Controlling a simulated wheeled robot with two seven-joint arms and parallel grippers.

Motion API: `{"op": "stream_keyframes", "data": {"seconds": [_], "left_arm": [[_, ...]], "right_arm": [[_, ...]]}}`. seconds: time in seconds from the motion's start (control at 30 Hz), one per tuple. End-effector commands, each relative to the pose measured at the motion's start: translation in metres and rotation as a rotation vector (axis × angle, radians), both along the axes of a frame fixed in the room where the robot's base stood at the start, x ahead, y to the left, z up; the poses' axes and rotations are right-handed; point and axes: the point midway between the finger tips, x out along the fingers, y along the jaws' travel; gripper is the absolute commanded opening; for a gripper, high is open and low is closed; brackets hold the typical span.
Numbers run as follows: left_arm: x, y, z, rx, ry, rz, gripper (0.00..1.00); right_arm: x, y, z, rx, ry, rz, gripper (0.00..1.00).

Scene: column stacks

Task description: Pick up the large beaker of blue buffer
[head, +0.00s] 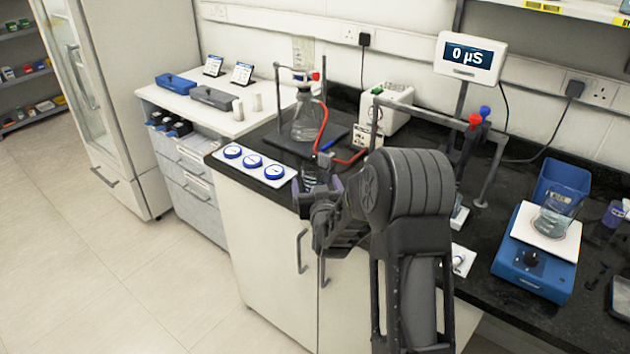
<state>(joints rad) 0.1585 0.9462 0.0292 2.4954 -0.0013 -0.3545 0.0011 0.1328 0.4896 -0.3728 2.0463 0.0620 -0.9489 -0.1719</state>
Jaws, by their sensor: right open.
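A glass beaker with bluish liquid (557,214) stands upright on the white top of a blue stirrer (534,262) at the right of the counter. It looks like the large beaker of blue buffer. My right gripper (318,186) is well to the left of it, at the counter's front edge. My left gripper is not in view.
A flask (306,119) with red tubing stands on a dark plate behind my gripper. A white mat with blue round dishes (253,161) lies to its left.

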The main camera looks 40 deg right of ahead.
Motion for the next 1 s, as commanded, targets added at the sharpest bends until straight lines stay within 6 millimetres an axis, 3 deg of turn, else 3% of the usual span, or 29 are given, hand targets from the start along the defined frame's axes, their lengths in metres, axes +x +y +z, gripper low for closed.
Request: {"op": "stream_keyframes", "data": {"seconds": [0.27,1.0], "left_arm": [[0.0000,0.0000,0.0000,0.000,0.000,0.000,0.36],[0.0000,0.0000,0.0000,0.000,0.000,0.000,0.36]], "right_arm": [[-0.0002,0.0001,0.0000,0.000,0.000,0.000,0.87],[-0.0002,0.0002,0.0000,0.000,0.000,0.000,0.27]]}}
